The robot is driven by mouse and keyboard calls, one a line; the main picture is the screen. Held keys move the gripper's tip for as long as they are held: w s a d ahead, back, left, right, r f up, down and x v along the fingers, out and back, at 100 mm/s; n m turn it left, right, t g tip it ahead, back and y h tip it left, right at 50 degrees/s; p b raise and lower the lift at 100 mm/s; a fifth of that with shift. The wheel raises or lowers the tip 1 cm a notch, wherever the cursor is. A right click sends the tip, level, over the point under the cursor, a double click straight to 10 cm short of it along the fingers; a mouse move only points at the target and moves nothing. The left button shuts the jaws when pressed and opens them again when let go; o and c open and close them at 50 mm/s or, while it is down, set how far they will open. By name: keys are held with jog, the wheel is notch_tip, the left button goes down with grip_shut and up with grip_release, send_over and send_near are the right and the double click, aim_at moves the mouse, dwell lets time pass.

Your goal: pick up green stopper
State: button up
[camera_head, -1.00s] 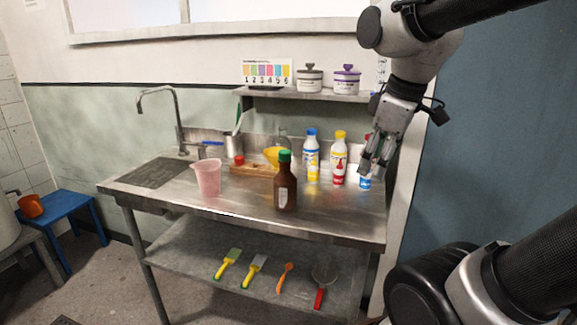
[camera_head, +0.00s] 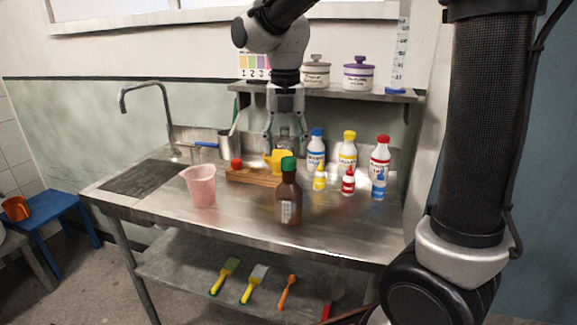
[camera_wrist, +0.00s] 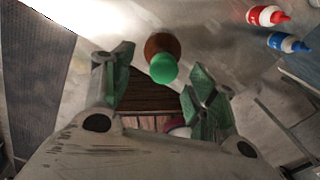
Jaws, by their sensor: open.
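The green stopper (camera_head: 289,163) sits on top of a brown bottle (camera_head: 288,205) that stands upright near the front middle of the steel counter. In the wrist view the stopper (camera_wrist: 163,68) shows as a round green cap, with the brown bottle (camera_wrist: 160,43) partly hidden beneath it. My gripper (camera_head: 286,143) points down, open and empty, above the counter and higher than the stopper. In the wrist view its fingertips (camera_wrist: 159,74) spread to either side of the stopper; I see no contact.
A pink pitcher (camera_head: 201,187) stands left of the bottle. A wooden board (camera_head: 252,177) with a yellow cup (camera_head: 278,160) lies behind it. Several capped bottles, including a red-capped one (camera_head: 380,160), stand to the right. A shelf (camera_head: 330,92) with jars hangs above the back.

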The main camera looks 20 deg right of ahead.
jog(key=f, duration=0.4)
jog(key=shift+s+d+f, duration=0.25)
jog(key=shift+s+f, duration=0.05)
jog(key=shift+c, duration=0.5)
jog(key=c, duration=0.8)
notch_tip(320, 180, up, 10)
jog(key=shift+r, duration=0.1)
notch_tip(320, 180, up, 5)
send_over(289, 158)
